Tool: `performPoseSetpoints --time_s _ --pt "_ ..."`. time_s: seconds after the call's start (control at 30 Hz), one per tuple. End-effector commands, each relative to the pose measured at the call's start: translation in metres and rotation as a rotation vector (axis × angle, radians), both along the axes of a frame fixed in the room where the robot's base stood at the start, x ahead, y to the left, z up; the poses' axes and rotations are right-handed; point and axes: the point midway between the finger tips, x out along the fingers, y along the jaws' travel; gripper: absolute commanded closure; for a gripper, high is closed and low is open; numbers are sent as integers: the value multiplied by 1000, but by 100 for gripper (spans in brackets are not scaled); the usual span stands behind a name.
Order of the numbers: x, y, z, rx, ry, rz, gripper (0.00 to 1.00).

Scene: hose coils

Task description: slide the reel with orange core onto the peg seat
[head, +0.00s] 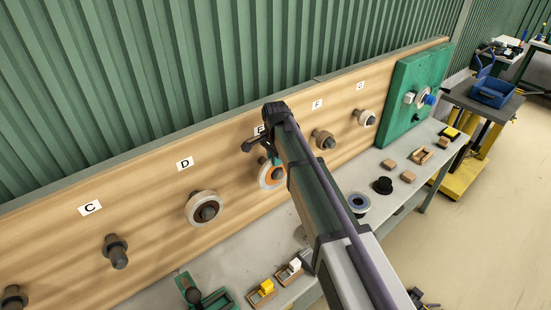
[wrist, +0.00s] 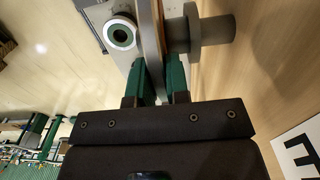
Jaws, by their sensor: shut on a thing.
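The reel with the orange core (head: 268,183) has a pale rim and faces outward at the board position labelled E. My gripper (head: 274,160) reaches it from above, its fingers shut on the rim. In the wrist view the reel (wrist: 150,30) is edge-on between the green fingers of my gripper (wrist: 155,78). A grey stepped peg (wrist: 212,32) stands out from the board just right of the reel, roughly in line with it. A gap shows between the reel and the peg's wide base. I cannot tell how far the peg enters the core.
A pale reel (head: 201,208) hangs on the peg at D. Other pegs stand at C (head: 117,252) and F (head: 323,139). A green panel (head: 414,92) closes the board's right end.

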Motion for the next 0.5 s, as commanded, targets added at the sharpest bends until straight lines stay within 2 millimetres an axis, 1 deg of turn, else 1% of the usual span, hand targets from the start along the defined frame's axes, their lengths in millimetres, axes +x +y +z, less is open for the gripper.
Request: performPoseSetpoints --time_s 0.5 --pt "15 13 0 0 0 0 100"
